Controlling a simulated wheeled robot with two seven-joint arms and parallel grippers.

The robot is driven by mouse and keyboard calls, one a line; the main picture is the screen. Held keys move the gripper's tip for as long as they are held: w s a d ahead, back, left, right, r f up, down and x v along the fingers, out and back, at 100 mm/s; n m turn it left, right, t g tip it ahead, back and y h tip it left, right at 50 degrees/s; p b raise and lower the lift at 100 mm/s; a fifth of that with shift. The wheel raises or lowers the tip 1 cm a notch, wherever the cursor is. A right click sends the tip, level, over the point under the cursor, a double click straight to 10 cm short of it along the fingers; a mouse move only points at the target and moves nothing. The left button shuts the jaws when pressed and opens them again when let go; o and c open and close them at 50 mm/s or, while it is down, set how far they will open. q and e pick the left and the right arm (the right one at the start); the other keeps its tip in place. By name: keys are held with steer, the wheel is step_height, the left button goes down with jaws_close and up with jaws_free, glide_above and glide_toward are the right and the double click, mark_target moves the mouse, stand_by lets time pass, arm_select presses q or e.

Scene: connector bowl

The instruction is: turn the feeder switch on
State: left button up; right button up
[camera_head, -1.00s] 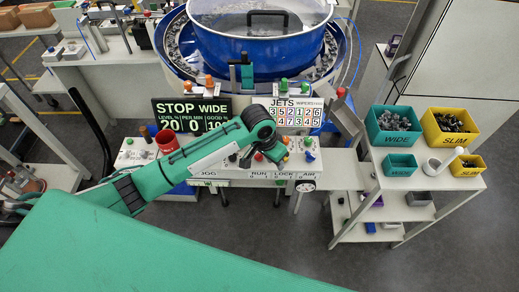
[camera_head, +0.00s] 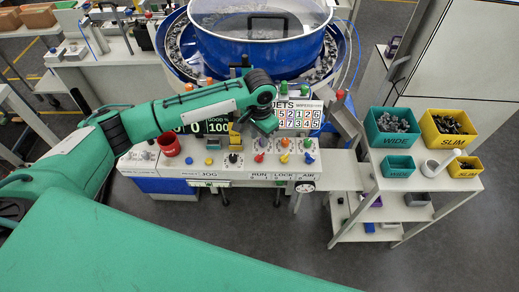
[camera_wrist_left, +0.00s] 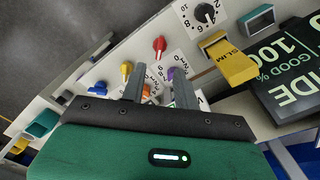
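The control panel (camera_head: 222,171) has a row of coloured knobs and switches above the labels JOG, RUN, LOCK and AIR. No label reading "feeder" is legible. A red switch (camera_head: 259,157) stands above RUN, and it shows in the wrist view (camera_wrist_left: 159,44). An orange knob (camera_head: 284,143) and a yellow knob (camera_wrist_left: 126,70) are nearby. My left gripper (camera_head: 266,130) hangs above the panel's rear edge. In the wrist view its fingers (camera_wrist_left: 160,78) are apart and empty. My right gripper is out of view.
A yellow SLIM block (camera_wrist_left: 230,62) and a black dial (camera_wrist_left: 205,13) are close to the gripper. The display (camera_head: 218,126) and blue bowl feeder (camera_head: 260,52) are behind. A shelf with bins (camera_head: 397,141) is at right.

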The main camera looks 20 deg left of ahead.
mark_target(260, 155)
arm_select(q)
step_height(260, 155, down, 8)
steer(key=shift+r+p, duration=0.25)
steer(key=shift+p, duration=0.6)
steer(key=shift+f, duration=0.55)
jaws_close()
